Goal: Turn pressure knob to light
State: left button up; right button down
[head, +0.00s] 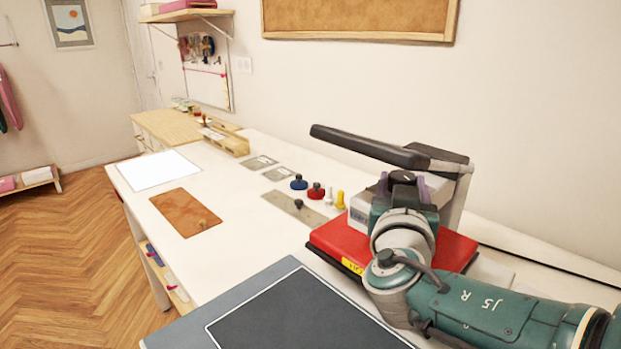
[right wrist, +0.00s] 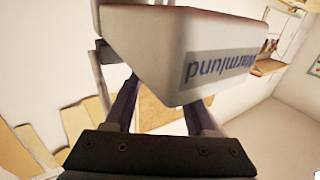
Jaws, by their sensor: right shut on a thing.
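The heat press has a white head (head: 432,188) with a long black handle (head: 368,146) above it and a red base (head: 450,250) below. My right gripper (head: 403,186) is up against the front of the head, with its purple fingers on either side. In the right wrist view, the fingers (right wrist: 160,108) reach in beneath the white head (right wrist: 205,50), which carries upside-down lettering. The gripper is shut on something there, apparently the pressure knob. My own gripper and the head hide the knob, so its setting cannot be read. My left gripper is not in view.
A dark mat (head: 300,315) lies in front of the press.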

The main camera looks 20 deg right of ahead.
jog(key=shift+s+d+f+n+t+y+b, duration=0.1)
jog(key=shift+n+t+y+b, duration=0.35)
jog(key=shift+n+y+b, duration=0.25)
jog(key=shift+s+d+f+n+t+y+b, duration=0.1)
jog(key=shift+n+t+y+b, duration=0.35)
jog(key=shift+y, duration=0.35)
jog(key=n+y+b, duration=0.2)
jog(key=y+b, duration=0.1)
jog(key=y, duration=0.1)
jog(key=d+n+y+b, duration=0.1)
jog(key=n+y+b, duration=0.2)
jog(key=y+b, duration=0.1)
jog(key=d+n+t+y+b, duration=0.1)
jog(key=n+y+b, duration=0.2)
jog(key=y+b, duration=0.1)
jog(key=shift+n+y, duration=0.25)
jog(key=shift+y, duration=0.15)
jog(key=n+g+y+b, duration=0.1)
jog(key=n+y+b, duration=0.1)
jog(key=y+b, duration=0.1)
jog(key=shift+w+d, duration=0.1)
jog(key=shift+d, duration=0.05)
jog(key=shift+r+n+g+y+b, duration=0.1)
jog(key=shift+n+g+y+b, duration=0.35)
jog(key=shift+y, duration=0.35)
jog(key=c, duration=0.7)
grip_release()
jog(key=o, duration=0.5)
jog(key=shift+c, duration=0.2)
